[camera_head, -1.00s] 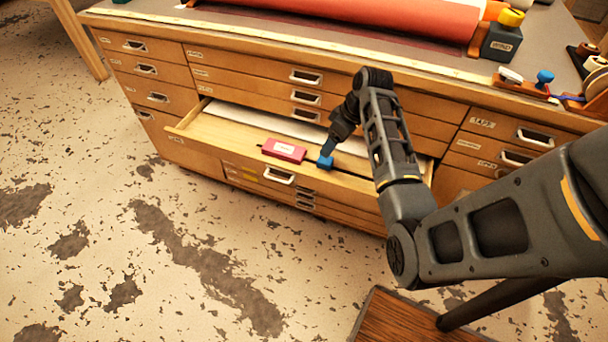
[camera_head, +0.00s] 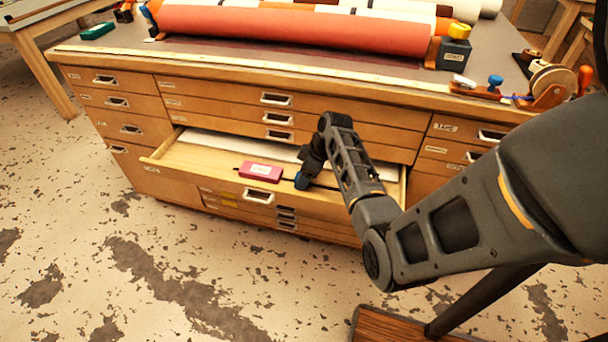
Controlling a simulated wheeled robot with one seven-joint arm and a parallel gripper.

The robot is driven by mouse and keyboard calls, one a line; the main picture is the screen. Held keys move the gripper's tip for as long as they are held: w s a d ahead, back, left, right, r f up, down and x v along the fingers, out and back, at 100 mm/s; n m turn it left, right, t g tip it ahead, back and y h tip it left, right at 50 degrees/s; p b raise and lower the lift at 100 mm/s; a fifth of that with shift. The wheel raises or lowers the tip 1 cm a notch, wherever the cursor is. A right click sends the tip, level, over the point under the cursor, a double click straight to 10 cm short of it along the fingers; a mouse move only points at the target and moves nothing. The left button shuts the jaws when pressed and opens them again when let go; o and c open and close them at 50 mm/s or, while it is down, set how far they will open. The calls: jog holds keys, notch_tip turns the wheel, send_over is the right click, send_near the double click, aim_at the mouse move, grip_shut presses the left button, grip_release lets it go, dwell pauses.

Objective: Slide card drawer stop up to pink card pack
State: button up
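The pink card pack (camera_head: 260,172) lies in the open drawer (camera_head: 185,157), near its front edge and left of my gripper. My gripper (camera_head: 303,174) points down into the drawer at the stop. Its fingers are small and partly hidden by the wrist, so I cannot tell whether they are closed on the stop.
A pale sheet lies at the back of the drawer. The cabinet top (camera_head: 130,52) bears a large red roll (camera_head: 290,28), a dark block with a yellow top (camera_head: 454,47) and a tape dispenser (camera_head: 545,88). Other drawers are shut.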

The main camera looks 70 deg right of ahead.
grip_shut()
dwell(0.7)
